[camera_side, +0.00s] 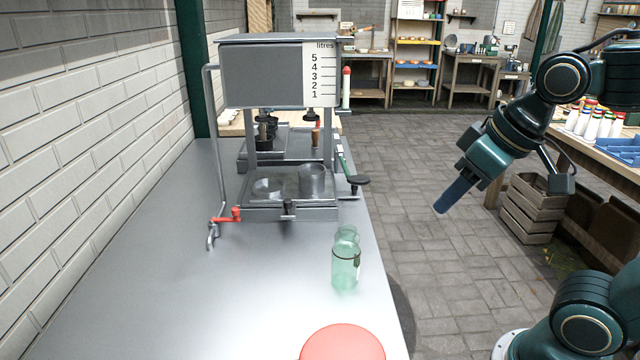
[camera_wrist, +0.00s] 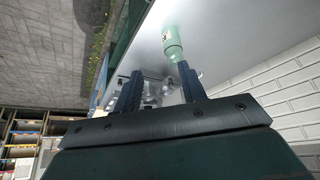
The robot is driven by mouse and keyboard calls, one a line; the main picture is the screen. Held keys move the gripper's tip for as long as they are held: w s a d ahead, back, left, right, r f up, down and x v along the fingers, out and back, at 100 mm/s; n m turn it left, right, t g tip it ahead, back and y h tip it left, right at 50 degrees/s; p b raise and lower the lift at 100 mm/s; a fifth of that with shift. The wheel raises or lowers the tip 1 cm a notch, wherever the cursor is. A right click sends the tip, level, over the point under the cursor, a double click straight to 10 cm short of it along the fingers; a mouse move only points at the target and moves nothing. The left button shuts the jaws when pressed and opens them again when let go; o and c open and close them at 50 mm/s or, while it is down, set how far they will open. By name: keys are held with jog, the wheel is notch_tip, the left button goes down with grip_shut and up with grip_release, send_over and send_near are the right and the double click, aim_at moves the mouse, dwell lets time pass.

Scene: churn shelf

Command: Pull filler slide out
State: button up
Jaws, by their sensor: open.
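The filler (camera_side: 270,75) stands on the steel bench, with a grey tank marked in litres above a low metal base. The slide (camera_side: 290,190) appears to be the flat tray low in this base, with metal cups on it and a small dark knob (camera_side: 288,207) at its front edge. The slide looks pushed in under the tank. My gripper (camera_side: 440,209) is open and empty, in the air right of the bench and apart from the filler. In the wrist view my gripper (camera_wrist: 158,80) shows two spread fingers, with the filler's metal parts small and partly hidden between and beyond them.
A green glass bottle (camera_side: 346,262) stands on the bench in front of the filler; it also shows in the wrist view (camera_wrist: 172,46). A red round thing (camera_side: 342,344) is at the near edge. A red-handled pipe (camera_side: 225,216) stands left, a black-ended lever (camera_side: 354,178) right.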

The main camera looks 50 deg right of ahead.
jog(key=w+r, duration=0.2)
jog(key=w, duration=0.6)
jog(key=g, duration=0.1)
send_over(288, 201)
jog(key=s, duration=0.6)
notch_tip(288, 201, down, 6)
jog(key=shift+w+f, duration=0.1)
jog(key=shift+w, duration=0.15)
jog(key=shift+f, duration=0.15)
jog(key=x, duration=1.3)
jog(key=shift+w+f, duration=0.15)
grip_shut()
